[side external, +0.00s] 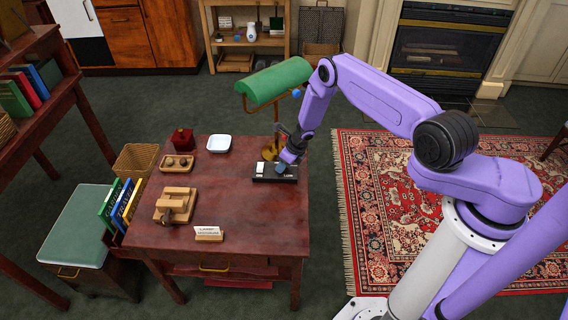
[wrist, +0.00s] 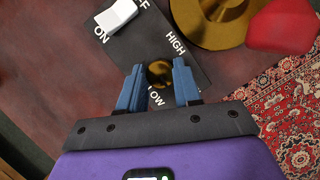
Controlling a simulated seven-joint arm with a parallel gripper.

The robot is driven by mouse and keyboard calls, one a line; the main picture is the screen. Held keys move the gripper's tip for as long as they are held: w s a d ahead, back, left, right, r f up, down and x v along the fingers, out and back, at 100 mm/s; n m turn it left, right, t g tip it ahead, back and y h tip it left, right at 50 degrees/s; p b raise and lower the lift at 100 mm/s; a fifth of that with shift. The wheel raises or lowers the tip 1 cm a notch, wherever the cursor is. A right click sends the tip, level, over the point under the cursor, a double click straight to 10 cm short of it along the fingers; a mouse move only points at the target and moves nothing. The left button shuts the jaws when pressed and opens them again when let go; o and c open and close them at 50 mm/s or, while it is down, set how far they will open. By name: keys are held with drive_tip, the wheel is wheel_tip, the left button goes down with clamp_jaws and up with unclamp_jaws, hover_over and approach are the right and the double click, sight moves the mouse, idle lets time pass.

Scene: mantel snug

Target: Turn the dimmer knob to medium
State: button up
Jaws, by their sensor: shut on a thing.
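The dark dimmer panel (wrist: 143,42) lies on the red-brown table (side external: 240,185), and it also shows at the table's right side in the side view (side external: 262,178). It carries a white rocker switch (wrist: 117,14) beside ON and OFF lettering. The round brass-dark dimmer knob (wrist: 160,74) sits between the HIGH and LOW labels, HIGH above it and LOW below it. My gripper (wrist: 158,82) has its blue fingers on either side of the knob, shut on it. No pointer mark on the knob can be made out. In the side view my gripper (side external: 284,166) hides the knob.
A green-shaded brass lamp (side external: 274,80) stands right behind the panel; its round base (wrist: 212,25) is close to the fingers. A white dish (side external: 219,144), red box (side external: 183,139), wooden pieces (side external: 174,204) and small sign (side external: 208,233) stand on the table.

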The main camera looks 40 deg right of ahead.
drive_tip(key=shift+d+n, duration=0.1)
drive_tip(key=shift+n, duration=0.2)
drive_tip(key=n+y, duration=0.1)
drive_tip(key=n, duration=0.2)
drive_tip(key=shift+d+g+y, duration=0.1)
drive_tip(key=shift+g+y, duration=0.2)
drive_tip(key=shift+w+n+g+y, duration=0.15)
drive_tip(key=shift+n+g+y, duration=0.25)
drive_tip(key=shift+n, duration=1.2)
drive_tip(key=o, duration=1)
drive_tip(key=shift+o, duration=0.2)
drive_tip(key=v, duration=1.2)
